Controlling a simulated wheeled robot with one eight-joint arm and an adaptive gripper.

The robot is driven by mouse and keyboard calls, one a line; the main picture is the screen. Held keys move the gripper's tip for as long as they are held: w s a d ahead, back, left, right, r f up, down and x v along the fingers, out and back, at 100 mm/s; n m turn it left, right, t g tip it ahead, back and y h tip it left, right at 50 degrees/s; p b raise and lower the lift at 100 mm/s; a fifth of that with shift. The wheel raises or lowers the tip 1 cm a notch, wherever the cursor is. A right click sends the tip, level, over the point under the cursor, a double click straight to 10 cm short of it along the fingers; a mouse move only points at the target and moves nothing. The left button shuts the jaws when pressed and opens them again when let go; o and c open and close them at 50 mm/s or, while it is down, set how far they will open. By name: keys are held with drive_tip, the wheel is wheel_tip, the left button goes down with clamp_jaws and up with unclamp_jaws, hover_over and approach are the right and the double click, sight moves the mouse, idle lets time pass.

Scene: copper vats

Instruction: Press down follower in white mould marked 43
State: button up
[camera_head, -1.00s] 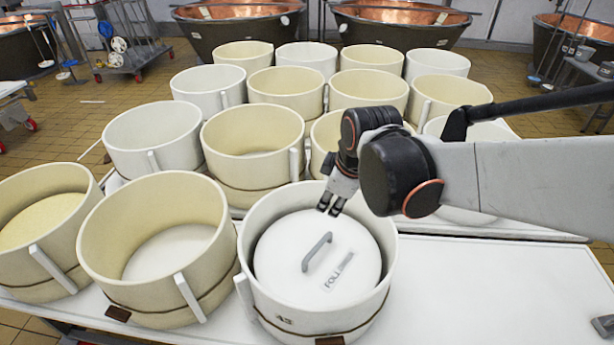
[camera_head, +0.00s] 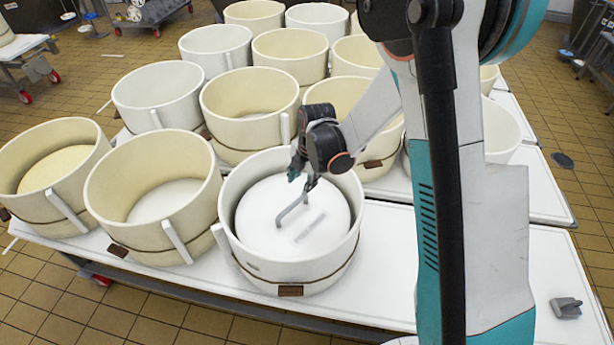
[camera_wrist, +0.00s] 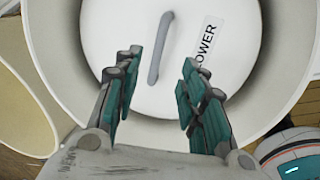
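The white mould (camera_head: 289,272) stands at the front of the white table. Its 43 mark cannot be read in the present views. A round white follower (camera_head: 262,218) sits inside it, below the rim, with a grey bar handle (camera_head: 291,208) on top. My gripper (camera_head: 305,180) is over the mould, just above the follower. In the wrist view my gripper (camera_wrist: 158,82) is open, its teal finger pads apart on either side of the follower's handle (camera_wrist: 160,48). The handle lies ahead of and between the fingertips, and I see no contact. Part of the label reads "OWER".
A cream mould (camera_head: 153,240) stands close on the left, and another with a yellowish inside (camera_head: 50,216) beyond it. More moulds fill the table behind. The table top (camera_head: 385,250) is bare to the right, apart from a small grey object (camera_head: 566,307).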

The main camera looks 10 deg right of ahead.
sight(297, 201)
drive_tip(key=f+b, duration=0.1)
drive_tip(key=f, duration=0.3)
drive_tip(key=w+a+f+b, duration=0.1)
drive_tip(key=f, duration=0.4)
drive_tip(key=w+f+b, duration=0.1)
drive_tip(key=f+b, duration=0.1)
drive_tip(key=f, duration=0.2)
drive_tip(key=shift+a+f, duration=0.25)
drive_tip(key=shift+a, duration=0.05)
clamp_jaws()
drive_tip(key=shift+w, duration=0.1)
drive_tip(key=shift+f+b, duration=0.45)
drive_tip(key=shift+b, duration=0.6)
idle(2.3)
drive_tip(key=shift+r, duration=0.2)
idle(1.5)
drive_tip(key=shift+c, duration=0.2)
unclamp_jaws()
